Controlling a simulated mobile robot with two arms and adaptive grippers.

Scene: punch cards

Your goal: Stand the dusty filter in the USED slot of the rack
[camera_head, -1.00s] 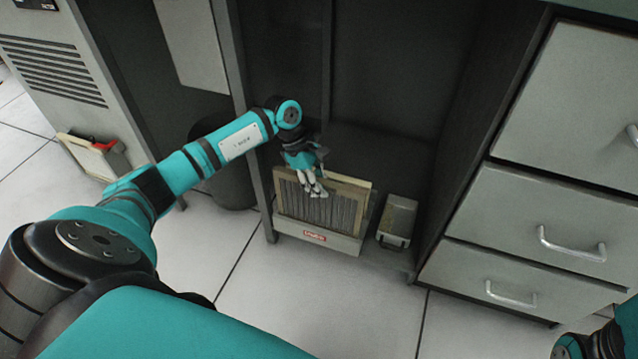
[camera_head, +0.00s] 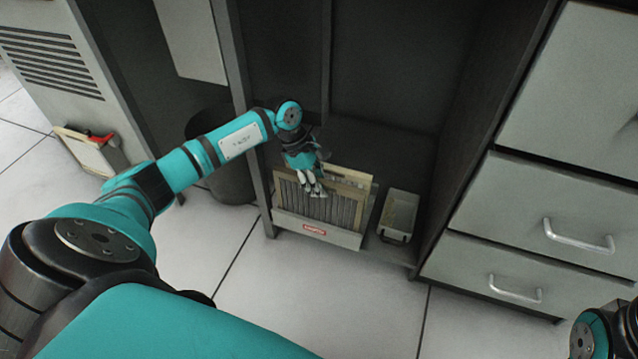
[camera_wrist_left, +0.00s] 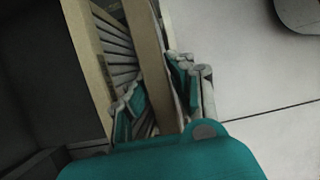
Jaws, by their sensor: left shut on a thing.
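The dusty filter (camera_head: 318,202), a tan frame with grey pleats, stands upright at the front of the white rack (camera_head: 345,239), which has a red label (camera_head: 314,230) too small to read. Its lower edge is hidden behind the rack's front wall. My left gripper (camera_head: 314,190) is shut on its top edge. In the left wrist view the fingers (camera_wrist_left: 162,92) sit on both sides of the filter's tan frame (camera_wrist_left: 148,55). A second tan frame (camera_head: 352,175) stands close behind; it shows at left in the wrist view (camera_wrist_left: 84,50). My right gripper is out of view.
A small light grey tray (camera_head: 399,214) stands right of the rack on the low shelf. A cabinet post (camera_head: 262,190) is at its left and drawers (camera_head: 525,225) are at its right. A dark bin (camera_head: 230,180) stands left. The floor in front is clear.

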